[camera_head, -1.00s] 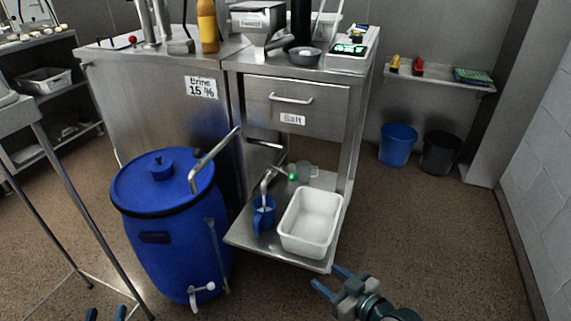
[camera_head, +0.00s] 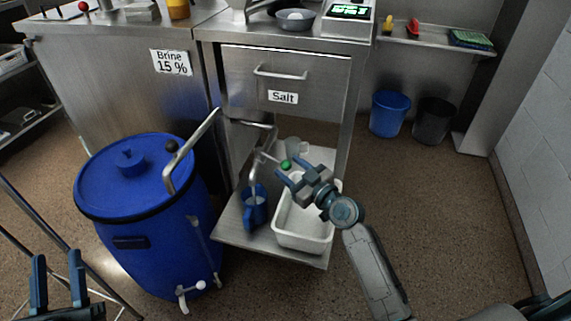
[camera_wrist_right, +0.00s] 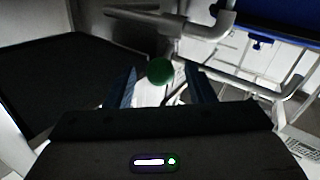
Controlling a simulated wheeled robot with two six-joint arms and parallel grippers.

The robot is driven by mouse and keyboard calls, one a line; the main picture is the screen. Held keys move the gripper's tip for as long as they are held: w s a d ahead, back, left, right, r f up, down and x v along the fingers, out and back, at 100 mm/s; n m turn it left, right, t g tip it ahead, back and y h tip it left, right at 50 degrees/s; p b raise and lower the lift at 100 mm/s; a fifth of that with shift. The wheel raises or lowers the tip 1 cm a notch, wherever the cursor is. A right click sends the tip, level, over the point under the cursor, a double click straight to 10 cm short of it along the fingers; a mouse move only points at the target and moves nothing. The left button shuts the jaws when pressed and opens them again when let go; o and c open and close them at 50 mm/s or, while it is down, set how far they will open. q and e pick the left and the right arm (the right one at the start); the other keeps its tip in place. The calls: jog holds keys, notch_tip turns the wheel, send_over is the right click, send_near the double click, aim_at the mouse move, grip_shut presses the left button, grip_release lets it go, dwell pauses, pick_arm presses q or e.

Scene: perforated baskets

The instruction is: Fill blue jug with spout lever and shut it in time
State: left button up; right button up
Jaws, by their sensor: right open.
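The blue jug (camera_head: 249,218) stands upright on the low steel shelf, below the end of the bent metal spout (camera_head: 254,172). How full it is I cannot tell. The spout lever's green knob (camera_head: 286,164) is right by the fingertips of my right gripper (camera_head: 288,174). In the right wrist view the green knob (camera_wrist_right: 160,71) shows between the two fingers of my open right gripper (camera_wrist_right: 160,88); I cannot tell if they touch it. My left gripper (camera_head: 57,272) is open and empty at the lower left, apart from the jug.
A white tub (camera_head: 301,232) stands right of the jug, partly under my right gripper. A clear cup (camera_head: 299,147) stands behind. A blue barrel (camera_head: 150,225) with a bent handle stands at left. The salt drawer (camera_head: 285,85) is above the shelf.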

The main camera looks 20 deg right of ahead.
aim_at(274, 159)
jog(key=shift+x, duration=1.2)
pick_arm(q)
jog(key=shift+f, duration=0.1)
pick_arm(e)
grip_shut()
